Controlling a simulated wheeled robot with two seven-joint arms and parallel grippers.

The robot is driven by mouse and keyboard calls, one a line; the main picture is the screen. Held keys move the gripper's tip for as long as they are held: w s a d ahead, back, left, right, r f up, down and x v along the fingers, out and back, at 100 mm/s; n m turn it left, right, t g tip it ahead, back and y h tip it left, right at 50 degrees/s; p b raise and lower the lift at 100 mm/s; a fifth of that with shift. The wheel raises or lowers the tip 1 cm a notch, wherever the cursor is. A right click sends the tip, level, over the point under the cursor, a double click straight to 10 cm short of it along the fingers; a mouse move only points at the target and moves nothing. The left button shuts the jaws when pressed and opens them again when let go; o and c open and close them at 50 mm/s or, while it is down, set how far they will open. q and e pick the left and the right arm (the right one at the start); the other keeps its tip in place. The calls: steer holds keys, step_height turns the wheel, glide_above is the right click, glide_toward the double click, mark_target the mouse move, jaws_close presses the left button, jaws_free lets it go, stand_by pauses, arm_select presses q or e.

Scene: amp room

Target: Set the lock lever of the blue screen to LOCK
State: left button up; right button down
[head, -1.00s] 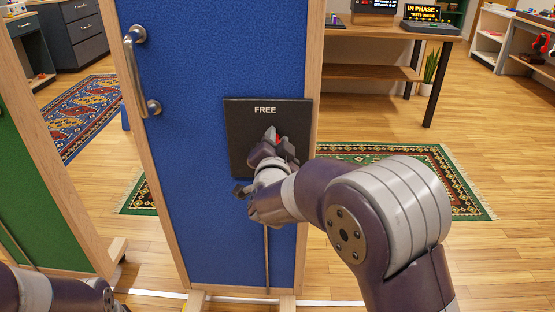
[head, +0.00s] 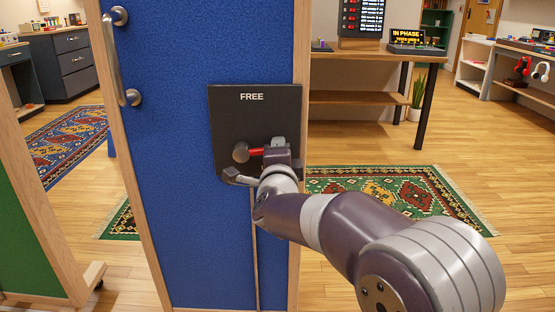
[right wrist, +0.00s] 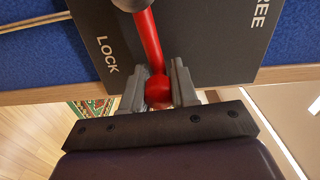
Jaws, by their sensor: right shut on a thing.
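The blue screen (head: 185,200) stands upright in a wooden frame, with a black lock plate (head: 228,112) on it. FREE is printed at the plate's top. The red lock lever (head: 256,152) runs roughly level to the right from its grey pivot (head: 240,152). My right gripper (head: 277,153) is shut on the lever's end at the plate's right side. In the right wrist view, the lever's red knob (right wrist: 158,92) sits between the two fingers (right wrist: 157,88). LOCK shows there beside the lever, a little apart from it; the head view hides that word. My left gripper is out of view.
A long metal handle (head: 122,58) stands out at the screen's upper left. A green screen (head: 30,235) is at the left. Behind are a wooden table (head: 365,98) and patterned rugs (head: 390,190). Open wooden floor lies to the right.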

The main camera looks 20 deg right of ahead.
steer(key=shift+f+m+b, duration=0.25)
steer(key=shift+m+b, duration=0.05)
stand_by(0.4)
steer(key=c, duration=0.9)
jaws_free()
steer(key=shift+o, duration=0.2)
steer(key=shift+s, duration=0.1)
steer(key=p+v, duration=0.4)
steer(key=v, duration=0.8)
steer(key=shift+s, duration=0.25)
steer(key=shift+a, duration=0.1)
